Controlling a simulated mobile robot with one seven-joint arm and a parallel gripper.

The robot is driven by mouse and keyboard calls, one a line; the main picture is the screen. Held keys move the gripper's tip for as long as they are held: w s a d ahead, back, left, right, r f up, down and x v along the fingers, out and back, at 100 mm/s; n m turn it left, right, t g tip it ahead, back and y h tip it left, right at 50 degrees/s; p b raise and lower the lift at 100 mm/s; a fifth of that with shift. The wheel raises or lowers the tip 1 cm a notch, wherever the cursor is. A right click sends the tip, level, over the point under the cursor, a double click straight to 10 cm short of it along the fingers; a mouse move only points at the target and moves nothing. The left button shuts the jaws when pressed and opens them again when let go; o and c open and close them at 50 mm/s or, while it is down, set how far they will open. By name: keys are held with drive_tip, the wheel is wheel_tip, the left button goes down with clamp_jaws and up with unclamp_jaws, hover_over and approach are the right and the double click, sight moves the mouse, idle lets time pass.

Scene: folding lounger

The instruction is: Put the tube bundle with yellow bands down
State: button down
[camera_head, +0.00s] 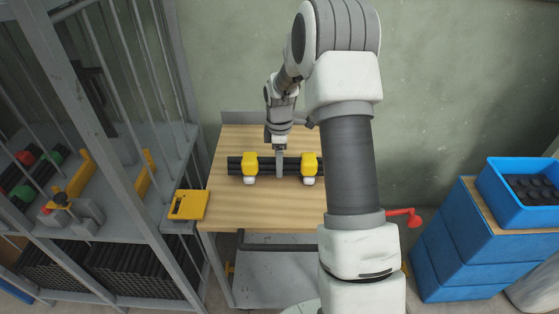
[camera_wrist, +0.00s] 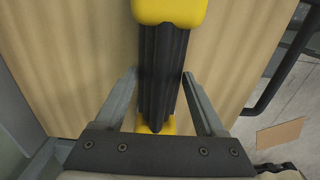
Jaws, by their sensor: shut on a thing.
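The tube bundle with yellow bands (camera_head: 266,165) is a set of black tubes with a yellow band near each end. It lies level across the wooden table (camera_head: 235,208) in the head view, or just over it; I cannot tell whether it touches. My gripper (camera_head: 280,165) comes down from above and is shut on the bundle's middle, between the two bands. In the wrist view the bundle (camera_wrist: 161,75) runs upright in the picture between the two grey fingers (camera_wrist: 158,95). The far yellow band (camera_wrist: 168,10) is at the top, and the other is partly hidden by the gripper's base.
A yellow box (camera_head: 188,205) sits at the table's left edge. A metal rack (camera_head: 130,130) stands to the left, with coloured parts on its shelf. Blue crates (camera_head: 455,245) are stacked at the right. The table front is clear; my arm hides part of its right side.

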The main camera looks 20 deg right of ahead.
unclamp_jaws()
drive_tip(key=shift+f, duration=0.1)
drive_tip(key=s+a+r+m+t+p, duration=0.1)
drive_tip(key=s+a+r+m, duration=0.15)
drive_tip(key=r, duration=0.85)
drive_tip(key=s+a+r+m+p, duration=0.1)
drive_tip(key=s+r, duration=0.2)
drive_tip(key=r, duration=0.7)
drive_tip(key=s+a+r+m+t+p, duration=0.1)
drive_tip(key=s+a+r+m, duration=0.1)
drive_tip(key=s, duration=0.5)
drive_tip(key=s+a+r+m+t+p, duration=0.1)
drive_tip(key=s+r+m, duration=0.3)
drive_tip(key=s, duration=0.4)
drive_tip(key=s+a+r+m+t+p, duration=0.1)
drive_tip(key=s+a+r+m+t, duration=0.1)
drive_tip(key=s, duration=0.5)
drive_tip(key=shift+s+a+r+m+t, duration=0.35)
drive_tip(key=shift+a+r+m, duration=0.3)
drive_tip(key=shift+a+m, duration=0.4)
